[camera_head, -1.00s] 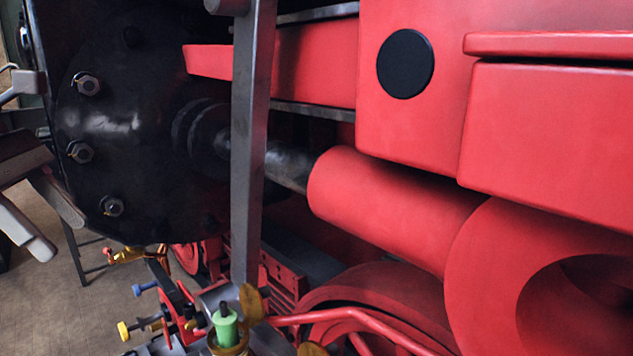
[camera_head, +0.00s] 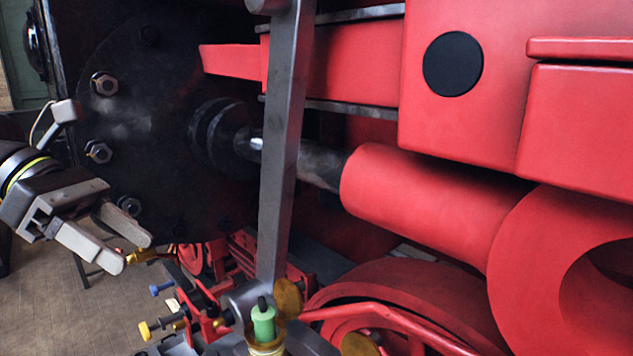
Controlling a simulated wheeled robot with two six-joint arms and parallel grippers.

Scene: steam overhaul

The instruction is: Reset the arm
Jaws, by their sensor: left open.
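My left gripper (camera_head: 136,251) is at the left of the head view, in front of the black cylinder cover (camera_head: 150,90). Its two grey fingers point to the lower right and stand apart, with nothing between them. The fingers are near the lowest bolt nut (camera_head: 129,205) in the picture; I cannot tell how far in front of it they are. My right gripper is not in view.
A grey upright lever (camera_head: 287,130) crosses the piston rod (camera_head: 321,166). Red engine parts, among them a crosshead block (camera_head: 460,130) and a cylinder (camera_head: 415,200), fill the right side. A green-topped fitting (camera_head: 263,322) stands at the bottom. Floor (camera_head: 60,310) shows at lower left.

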